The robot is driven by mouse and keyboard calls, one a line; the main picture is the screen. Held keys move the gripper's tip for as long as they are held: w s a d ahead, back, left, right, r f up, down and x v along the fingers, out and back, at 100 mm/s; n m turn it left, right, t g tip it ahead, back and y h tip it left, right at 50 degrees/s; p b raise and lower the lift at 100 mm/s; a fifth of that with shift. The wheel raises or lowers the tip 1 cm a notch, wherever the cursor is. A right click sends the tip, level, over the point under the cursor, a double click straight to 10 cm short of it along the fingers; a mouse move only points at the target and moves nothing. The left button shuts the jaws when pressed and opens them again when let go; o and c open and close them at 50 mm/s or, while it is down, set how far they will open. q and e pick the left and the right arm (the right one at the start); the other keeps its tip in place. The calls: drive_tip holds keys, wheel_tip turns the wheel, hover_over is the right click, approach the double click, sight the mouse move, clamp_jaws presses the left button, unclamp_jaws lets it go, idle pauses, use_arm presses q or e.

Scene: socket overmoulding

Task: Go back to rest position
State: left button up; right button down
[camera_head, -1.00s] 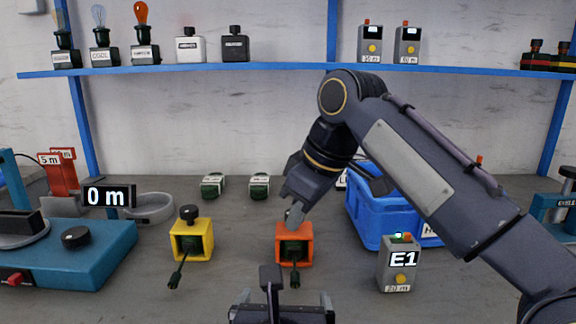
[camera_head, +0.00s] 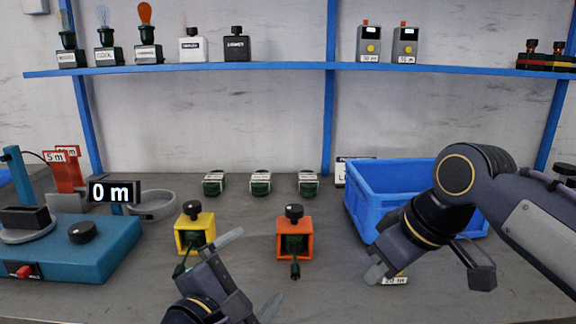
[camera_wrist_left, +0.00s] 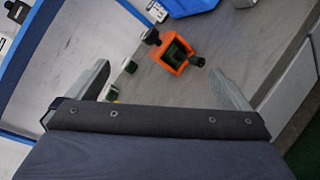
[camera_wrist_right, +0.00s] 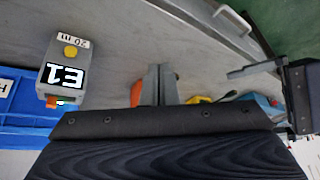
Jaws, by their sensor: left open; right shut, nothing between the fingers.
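My left gripper (camera_head: 250,272) is open and empty low in front of the yellow and orange blocks in the head view. In the left wrist view its two fingers (camera_wrist_left: 165,85) stand apart, with the orange block (camera_wrist_left: 175,52) beyond them. My right gripper (camera_head: 374,270) is at the right, in front of the blue crate. In the right wrist view its fingers (camera_wrist_right: 160,86) are together with nothing between them. A grey tester marked E1 (camera_wrist_right: 63,70) is beside them there; in the head view my right gripper hides most of it.
The yellow block (camera_head: 208,222) and orange block (camera_head: 309,224) each hold a dark green part with a cord. The blue crate (camera_head: 375,212) stands at the back right. A teal machine (camera_head: 80,255) is at the left. Several green parts sit behind; a blue shelf (camera_head: 280,67) spans the wall.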

use_arm(q)
drive_tip(key=s+a+f+m+g+y, duration=0.2)
drive_tip(key=s+a+f+m+g, duration=0.3)
drive_tip(key=s+a+f+m, duration=0.35)
drive_tip(key=s+a+f+m+g+y, duration=0.1)
drive_tip(key=s+a+f+m+g, duration=0.4)
drive_tip(key=s+f+m, duration=0.45)
use_arm(e)
drive_tip(key=s+d+f+m+t, duration=0.1)
drive_tip(key=s+d+f+m, duration=0.3)
drive_tip(key=s+f, duration=0.5)
drive_tip(key=s+d+f+m+t, duration=0.1)
drive_tip(key=s+d+f+m, duration=0.3)
drive_tip(key=s+f, duration=0.55)
use_arm(q)
wheel_tip(320, 180, up, 27)
drive_tip(key=w+a+m+p, duration=0.1)
drive_tip(key=p, duration=2.7)
drive_tip(key=shift+a+f+t, duration=0.15)
drive_tip(key=shift+f+t, duration=0.05)
drive_tip(key=shift+t, duration=0.1)
use_arm(e)
wheel_tip(320, 180, up, 27)
drive_tip(key=w+a+m, duration=0.1)
drive_tip(key=shift+w+a, duration=0.15)
drive_tip(key=shift+w, duration=0.25)
use_arm(q)
drive_tip(key=shift+w, duration=0.1)
use_arm(e)
drive_tip(key=shift+f, duration=0.1)
